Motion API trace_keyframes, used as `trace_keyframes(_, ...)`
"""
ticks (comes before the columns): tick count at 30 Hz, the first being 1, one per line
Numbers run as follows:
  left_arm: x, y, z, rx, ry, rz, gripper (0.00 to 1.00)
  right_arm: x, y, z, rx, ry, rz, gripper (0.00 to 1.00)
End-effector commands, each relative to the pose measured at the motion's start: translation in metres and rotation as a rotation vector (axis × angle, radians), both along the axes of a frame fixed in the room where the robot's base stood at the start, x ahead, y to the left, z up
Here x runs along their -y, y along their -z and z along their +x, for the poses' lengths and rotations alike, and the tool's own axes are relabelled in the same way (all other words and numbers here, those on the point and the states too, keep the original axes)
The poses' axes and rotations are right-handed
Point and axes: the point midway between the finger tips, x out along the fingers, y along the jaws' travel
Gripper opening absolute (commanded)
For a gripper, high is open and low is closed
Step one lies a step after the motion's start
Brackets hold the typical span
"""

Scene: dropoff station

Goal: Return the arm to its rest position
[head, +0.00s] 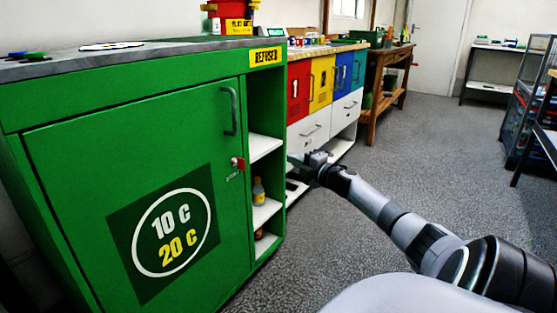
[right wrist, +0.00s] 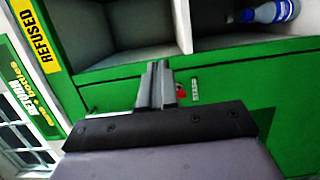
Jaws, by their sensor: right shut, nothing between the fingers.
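My right gripper (head: 306,160) is at the end of my right arm, which reaches in from the lower right in the head view. It is beside the open side shelves of the green cabinet (head: 90,115). In the right wrist view the gripper's fingers (right wrist: 157,85) are together, with nothing between them. Behind them in that view are the cabinet's green front and its open shelf compartments. My left gripper is not in view.
A small bottle (head: 258,191) stands on a side shelf; a bottle with a blue label (right wrist: 268,12) lies sideways in the wrist view. Colored lockers (head: 321,82) and a wooden table (head: 386,85) stand behind. Grey floor (head: 400,165) at the center right is open.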

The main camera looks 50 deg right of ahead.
Motion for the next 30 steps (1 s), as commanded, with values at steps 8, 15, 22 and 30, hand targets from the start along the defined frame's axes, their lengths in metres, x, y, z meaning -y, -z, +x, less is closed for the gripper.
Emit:
trace_keyframes(8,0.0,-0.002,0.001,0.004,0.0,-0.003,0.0,0.004,0.0,-0.003,0.0,-0.001,-0.001,0.0)
trace_keyframes(15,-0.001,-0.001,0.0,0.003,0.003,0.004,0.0,-0.045,0.033,0.006,-0.004,-0.035,0.107,0.0)
trace_keyframes(22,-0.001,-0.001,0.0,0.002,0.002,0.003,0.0,-0.193,0.113,0.002,-0.056,-0.095,0.493,0.0)
trace_keyframes(30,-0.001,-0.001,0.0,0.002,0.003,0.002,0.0,-0.383,0.161,-0.058,-0.228,-0.121,1.055,0.0)
